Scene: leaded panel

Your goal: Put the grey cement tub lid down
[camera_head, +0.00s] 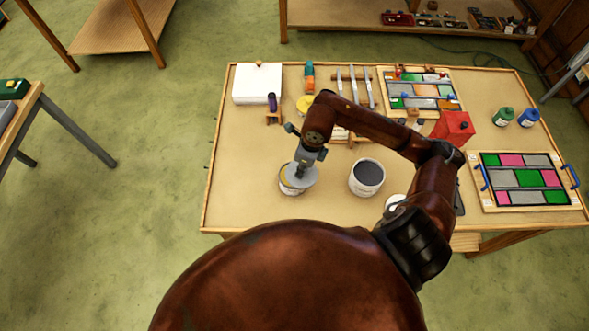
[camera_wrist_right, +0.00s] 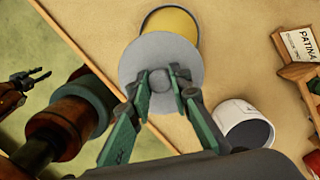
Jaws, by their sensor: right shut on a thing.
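The grey cement tub lid (camera_wrist_right: 158,52) is a flat round disc with a knob in its middle. My right gripper (camera_wrist_right: 161,84) is shut on that knob, in the right wrist view. In the head view the lid (camera_head: 303,175) partly covers a tub with yellow contents (camera_head: 290,187); I cannot tell whether it touches that tub. The yellow tub also shows behind the lid in the right wrist view (camera_wrist_right: 176,20). A white tub with dark grey contents (camera_head: 367,178) stands uncovered to the right. My left gripper (camera_wrist_right: 32,77) appears at the wrist view's left, fingers apart and empty.
A red box (camera_head: 453,128) and a leaded panel with blue handles (camera_head: 522,180) are on the right of the table. A white block (camera_head: 258,84) and tools stand at the back. The table's left front (camera_head: 235,195) is clear.

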